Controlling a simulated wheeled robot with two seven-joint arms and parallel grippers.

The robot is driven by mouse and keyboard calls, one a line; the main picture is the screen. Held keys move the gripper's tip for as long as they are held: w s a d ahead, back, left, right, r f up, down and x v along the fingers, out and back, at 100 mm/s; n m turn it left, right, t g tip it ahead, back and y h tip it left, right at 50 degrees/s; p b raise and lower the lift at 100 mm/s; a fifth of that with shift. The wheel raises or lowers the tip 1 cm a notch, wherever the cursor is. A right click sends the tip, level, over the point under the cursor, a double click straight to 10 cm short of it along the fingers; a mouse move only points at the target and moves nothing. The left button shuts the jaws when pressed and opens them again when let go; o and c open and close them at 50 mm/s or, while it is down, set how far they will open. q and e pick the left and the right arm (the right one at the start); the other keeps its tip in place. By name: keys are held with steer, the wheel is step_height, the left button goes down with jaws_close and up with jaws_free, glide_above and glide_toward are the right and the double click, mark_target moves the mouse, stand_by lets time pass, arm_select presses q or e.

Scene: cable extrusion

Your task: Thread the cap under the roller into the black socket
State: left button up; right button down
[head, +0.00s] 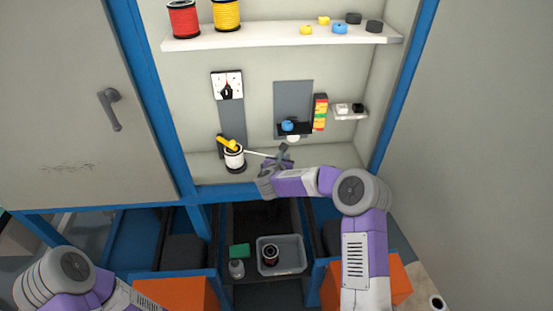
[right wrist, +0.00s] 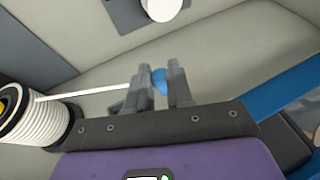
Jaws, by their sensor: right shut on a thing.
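A white spool (head: 234,158) with a yellow handle stands at the left of the cabinet floor; it also shows in the right wrist view (right wrist: 38,122). A white cable runs from it to my right gripper (head: 284,154). In the right wrist view my right gripper (right wrist: 157,84) is shut on the blue cap (right wrist: 159,80) at the cable's end. The white roller (head: 293,139) is just above and right of the gripper, under a black bracket (head: 300,129). The black socket (head: 358,107) sits beside a white one (head: 342,108) on a small side shelf. My left gripper is out of view.
A blue knob (head: 288,126) is on the bracket. A red, yellow and green block stack (head: 320,112) stands between bracket and side shelf. An upper shelf (head: 280,36) holds spools and loose caps. A grey bin (head: 282,256) is below. The cabinet's blue frame bounds both sides.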

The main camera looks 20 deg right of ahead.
steer(key=shift+s+d+p, duration=0.5)
steer(key=shift+d+p, duration=0.05)
steer(key=shift+d, duration=1.5)
steer(key=shift+s+d+p, duration=0.45)
steer(key=shift+d+p, duration=0.1)
steer(key=shift+d, duration=1.45)
steer(key=shift+s+d+p, duration=0.5)
steer(key=shift+d+p, duration=0.05)
steer(key=shift+d, duration=1.5)
